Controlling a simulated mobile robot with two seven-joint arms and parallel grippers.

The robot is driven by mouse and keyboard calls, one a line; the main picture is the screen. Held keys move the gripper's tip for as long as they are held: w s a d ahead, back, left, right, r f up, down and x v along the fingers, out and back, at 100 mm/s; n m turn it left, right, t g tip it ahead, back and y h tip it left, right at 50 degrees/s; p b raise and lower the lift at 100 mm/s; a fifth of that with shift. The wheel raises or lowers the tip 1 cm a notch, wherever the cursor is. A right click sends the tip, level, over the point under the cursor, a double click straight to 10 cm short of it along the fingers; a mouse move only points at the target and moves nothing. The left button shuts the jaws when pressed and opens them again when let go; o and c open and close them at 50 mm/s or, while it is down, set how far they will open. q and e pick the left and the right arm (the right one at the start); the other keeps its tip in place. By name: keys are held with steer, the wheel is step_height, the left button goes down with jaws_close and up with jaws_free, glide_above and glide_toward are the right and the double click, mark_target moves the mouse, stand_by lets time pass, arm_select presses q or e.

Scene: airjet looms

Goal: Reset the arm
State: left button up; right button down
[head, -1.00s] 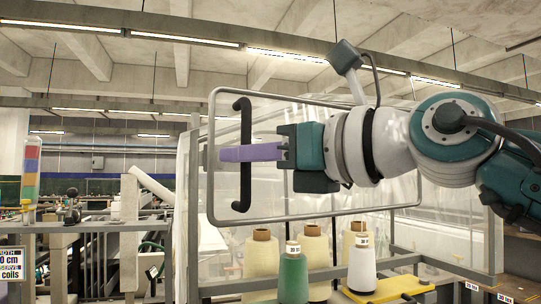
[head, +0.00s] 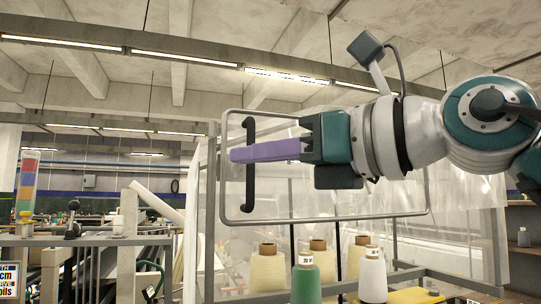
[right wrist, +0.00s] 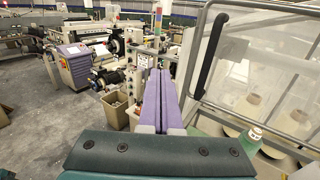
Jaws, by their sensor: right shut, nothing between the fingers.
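My right gripper (head: 236,155) reaches in from the right in the head view, with its purple fingers together and pointing left. Nothing is between them. In that view the fingers cross the black upright handle (head: 250,192) of a clear framed door (head: 222,175). In the right wrist view the shut fingers (right wrist: 159,74) point away, and the black handle (right wrist: 213,47) stands apart to their right. My left gripper is not in view.
Yarn cones stand on a rack below the arm, among them a green one (head: 306,282) and a white one (head: 373,279). A purple and white machine (right wrist: 76,66) and open grey floor (right wrist: 40,125) lie left in the right wrist view.

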steer(key=s+r+m+g+y+b, duration=0.15)
steer(key=s+y+b, duration=0.25)
steer(key=s, duration=0.7)
steer(key=d+r+m+t+y, duration=0.35)
steer(key=d+m+t, duration=0.35)
steer(key=m, duration=0.3)
steer(key=w+d+f+m+t+h, duration=0.35)
steer(key=d+f+m+h, duration=0.35)
steer(key=m+h, duration=0.6)
steer(key=w+d+f+m+t+h, duration=0.2)
steer(key=d+f+m+t+h, duration=0.2)
steer(key=d+m+h, duration=0.65)
steer(key=s+d+f+m+g+h, duration=0.15)
steer(key=f+m+g, duration=0.35)
steer(key=f, duration=0.5)
steer(key=s+d+f+m+g+h, duration=0.1)
steer(key=s+f+m+g, duration=0.25)
steer(key=f, duration=0.65)
steer(key=s+a+f+m+g+y, duration=0.2)
steer(key=s+a+f+g+y, duration=0.15)
steer(key=s+f+g, duration=0.85)
steer(key=s+r+t+p, duration=0.1)
steer(key=s+r+p, duration=0.4)
steer(key=r+p, duration=0.8)
steer(key=a+p, duration=0.1)
steer(key=p, duration=0.3)
steer(key=shift+r, duration=0.35)
